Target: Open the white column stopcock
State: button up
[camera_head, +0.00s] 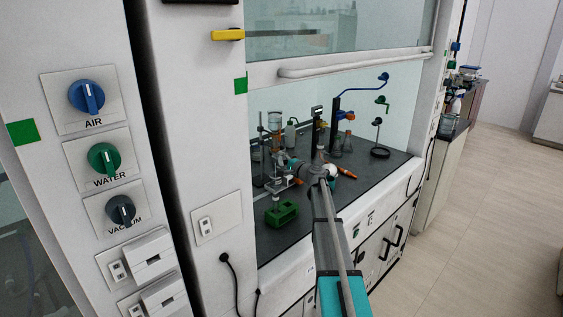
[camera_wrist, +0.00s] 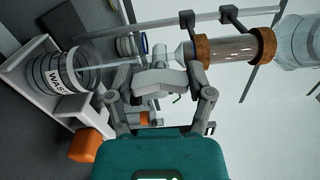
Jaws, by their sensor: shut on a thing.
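The white column stopcock (camera_wrist: 158,77) sits between the fingers of my gripper (camera_wrist: 163,82) in the wrist view. My gripper is shut on it, and the fingers cover part of it. The glass column (camera_wrist: 234,48), with two brown rings, lies to the right in that view; its narrow tip points left toward a beaker labelled WASTE (camera_wrist: 62,75). In the head view the column (camera_head: 275,121) stands upright on the hood bench, and my gripper (camera_head: 293,171) is at its lower part, where the stopcock is too small to make out.
A green rack (camera_head: 281,213) stands in front of the column on the dark bench (camera_head: 278,246). A ring stand (camera_head: 379,145) and flasks (camera_head: 346,142) stand to the right and behind. The raised sash (camera_head: 350,61) hangs above. An orange object (camera_wrist: 88,146) is low left in the wrist view.

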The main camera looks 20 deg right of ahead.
dwell(0.4)
jog(key=o, duration=1.1)
jog(key=shift+s, duration=0.1)
jog(key=v, duration=1.2)
